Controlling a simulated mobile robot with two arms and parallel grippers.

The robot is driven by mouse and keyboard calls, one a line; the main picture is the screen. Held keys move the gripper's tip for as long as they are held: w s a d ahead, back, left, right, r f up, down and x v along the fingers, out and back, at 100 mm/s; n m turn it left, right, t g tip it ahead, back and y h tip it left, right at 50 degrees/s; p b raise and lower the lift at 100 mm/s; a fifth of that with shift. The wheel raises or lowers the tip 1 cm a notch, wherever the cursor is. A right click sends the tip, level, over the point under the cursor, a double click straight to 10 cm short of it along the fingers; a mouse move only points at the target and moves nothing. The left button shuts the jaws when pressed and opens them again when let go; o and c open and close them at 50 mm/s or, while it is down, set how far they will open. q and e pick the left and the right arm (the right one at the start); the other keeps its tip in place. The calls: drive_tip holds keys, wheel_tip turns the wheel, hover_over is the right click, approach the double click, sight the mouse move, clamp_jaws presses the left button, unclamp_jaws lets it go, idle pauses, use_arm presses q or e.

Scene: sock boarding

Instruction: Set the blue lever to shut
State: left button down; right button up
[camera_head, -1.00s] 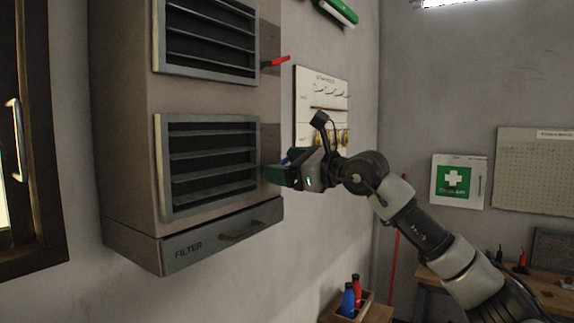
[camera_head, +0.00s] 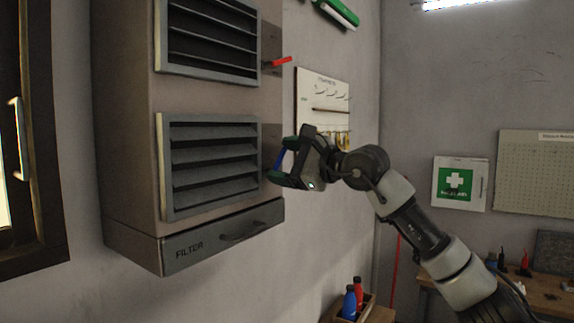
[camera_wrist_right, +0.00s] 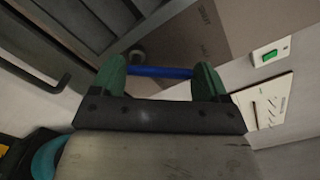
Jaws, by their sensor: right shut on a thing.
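The blue lever (camera_head: 279,159) is on the right side of the wall cabinet (camera_head: 126,130), beside the lower louvre (camera_head: 210,166). The lower louvre's slats are tilted, with narrow dark gaps between them. My right gripper (camera_head: 282,161) is shut on the blue lever, one green finger above and one below. In the right wrist view the blue lever (camera_wrist_right: 160,72) spans between the two green fingers, and its round pivot shows just beyond. My left gripper is not in view.
A red lever (camera_head: 277,62) sticks out beside the upper louvre (camera_head: 208,40), whose slats show wide dark gaps. A filter drawer (camera_head: 225,237) with a handle is below. A tool board (camera_head: 323,100) hangs behind my right gripper. A box with bottles (camera_head: 352,302) stands lower right.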

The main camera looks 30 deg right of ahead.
drive_tip(key=n, duration=0.3)
drive_tip(key=a+n, duration=0.1)
drive_tip(key=shift+s+r+n, duration=0.25)
drive_tip(key=shift+r+n, duration=0.05)
drive_tip(key=shift+r, duration=0.05)
drive_tip(key=shift+s+a+n, duration=0.1)
drive_tip(key=shift+a+n, duration=0.05)
drive_tip(key=shift+n, duration=0.65)
drive_tip(key=shift+a+n, duration=0.15)
drive_tip(key=shift+n, duration=0.95)
drive_tip(key=o, duration=0.9)
drive_tip(key=shift+a, duration=0.1)
drive_tip(key=b+v, duration=0.5)
drive_tip(key=v, duration=0.6)
drive_tip(key=shift+f, duration=0.15)
